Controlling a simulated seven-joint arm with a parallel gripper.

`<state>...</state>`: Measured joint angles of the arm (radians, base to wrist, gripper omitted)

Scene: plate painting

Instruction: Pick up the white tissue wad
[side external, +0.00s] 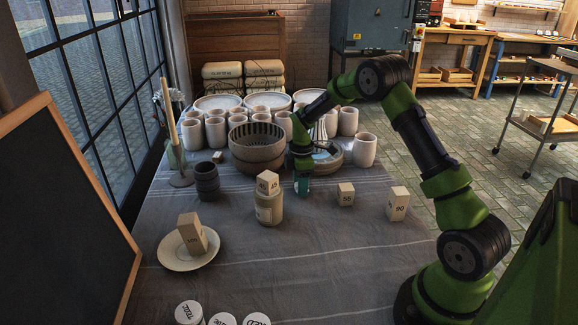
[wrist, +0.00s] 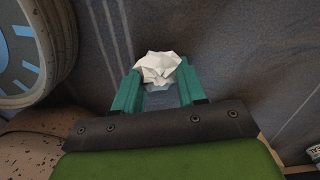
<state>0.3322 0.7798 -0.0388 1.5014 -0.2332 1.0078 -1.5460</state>
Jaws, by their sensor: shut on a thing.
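The white tissue wad (wrist: 158,66) is a crumpled white lump between the two teal fingertips of my gripper (wrist: 157,88) in the wrist view. My gripper is shut on it, with a finger against each side. In the side external view my gripper (side external: 302,187) points down, low over the grey cloth, in front of the patterned bowls. The wad cannot be made out there, hidden by the fingers.
A round piece with blue marks (wrist: 24,50) lies close left of my gripper in the wrist view. A jar with a block on top (side external: 269,208) stands left of my gripper, and block 55 (side external: 346,195) stands right. Striped bowls (side external: 257,147) and many cups are behind. The front cloth is mostly clear.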

